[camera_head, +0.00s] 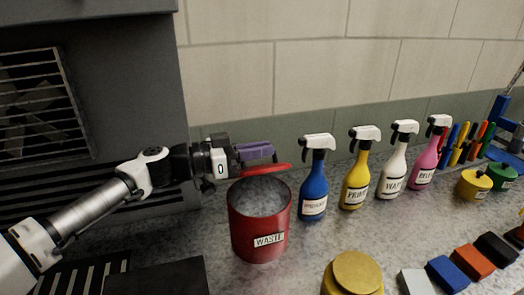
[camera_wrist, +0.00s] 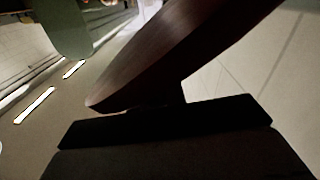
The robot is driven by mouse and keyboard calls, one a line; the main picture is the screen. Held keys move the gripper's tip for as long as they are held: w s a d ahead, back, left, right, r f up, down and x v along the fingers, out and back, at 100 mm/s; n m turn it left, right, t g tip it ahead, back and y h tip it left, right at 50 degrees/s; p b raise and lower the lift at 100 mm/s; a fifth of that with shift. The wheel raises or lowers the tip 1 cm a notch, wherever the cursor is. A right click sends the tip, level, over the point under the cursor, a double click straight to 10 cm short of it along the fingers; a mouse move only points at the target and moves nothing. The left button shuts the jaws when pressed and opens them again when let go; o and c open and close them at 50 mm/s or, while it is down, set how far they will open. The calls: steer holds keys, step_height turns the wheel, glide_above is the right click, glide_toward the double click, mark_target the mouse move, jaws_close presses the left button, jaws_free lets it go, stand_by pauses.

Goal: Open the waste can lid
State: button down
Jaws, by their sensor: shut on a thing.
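The red waste can (camera_head: 258,222), labelled WASTE, stands upright on the counter, and its grey inside shows from above. Its red lid (camera_head: 266,169) is raised over the can's back rim and seen nearly edge-on. Whether the lid touches the rim, I cannot tell. My gripper (camera_head: 262,152), with purple fingers, comes in from the left just above the lid and is shut on it. In the wrist view the lid (camera_wrist: 180,50) is a dark reddish slanted disc close to the camera. The exact grip point is dark and hidden.
A blue spray bottle (camera_head: 313,185) stands close to the can's right, with yellow (camera_head: 356,180), white (camera_head: 395,170) and pink (camera_head: 427,163) ones beyond. A yellow-lidded jar (camera_head: 355,275) is in front. Coloured blocks (camera_head: 474,262) lie at the right front. A tiled wall (camera_head: 310,70) is behind.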

steer(key=w+a+r+n+p, duration=0.1)
steer(key=w+a+n+p, duration=0.2)
steer(key=w+n, duration=0.6)
steer(key=shift+r, duration=0.25)
steer(key=shift+w, duration=0.1)
stand_by(0.3)
steer(key=c, duration=1.5)
jaws_free()
steer(key=shift+w+a+f, duration=0.1)
